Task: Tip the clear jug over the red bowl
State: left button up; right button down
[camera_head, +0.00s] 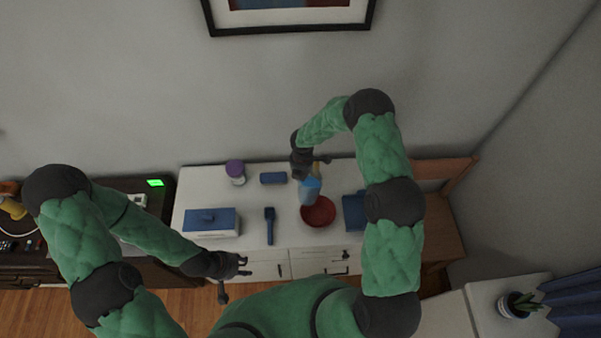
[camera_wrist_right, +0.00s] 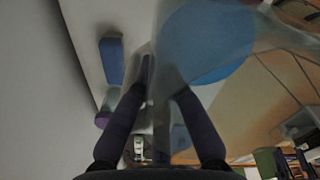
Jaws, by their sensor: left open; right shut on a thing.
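The clear jug (camera_head: 310,188), with something blue in it, hangs from my right gripper (camera_head: 305,170). In the right wrist view the see-through jug (camera_wrist_right: 205,45) fills the upper middle, its blue contents showing as a disc. The fingers of my right gripper (camera_wrist_right: 162,90) are shut on the jug; the exact grip is blurred by its clear wall. The red bowl (camera_head: 318,214) sits on the white cabinet top, just below and in front of the jug in the head view. I cannot tell the jug's exact tilt. My left gripper (camera_head: 238,265) is open and empty before the cabinet's front.
On the white cabinet (camera_head: 190,190) are a blue-topped box (camera_head: 210,220), a purple-lidded jar (camera_head: 235,172), a small blue block (camera_head: 273,178), a dark blue brush-like tool (camera_head: 269,225) and a blue item (camera_head: 354,211) right of the bowl. A wall stands behind.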

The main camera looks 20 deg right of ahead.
jog(key=shift+w+a+f+t+y+b, duration=0.1)
jog(key=shift+w+f+t+y+b, duration=0.15)
jog(key=shift+f+t+b, duration=0.75)
jog(key=shift+w+r+b, duration=0.1)
jog(key=shift+r+b, duration=0.15)
jog(key=shift+b, duration=0.4)
jog(key=b, duration=0.2)
jog(key=r+t+y+b, duration=0.1)
jog(key=b, duration=0.2)
jog(key=shift+w+a+b, duration=0.15)
jog(key=shift+w+b, duration=0.05)
jog(key=shift+b, duration=0.1)
jog(key=shift+r+p, duration=0.2)
jog(key=shift+p, duration=0.15)
jog(key=shift+w+r+t+y+b, duration=0.2)
jog(key=shift+t+b, duration=0.4)
jog(key=shift+b, duration=1.3)
jog(key=shift+s+r+t+y+b, duration=0.1)
jog(key=shift+t+y+b, duration=0.35)
jog(key=shift+b, duration=1.4)
dwell(1.5)
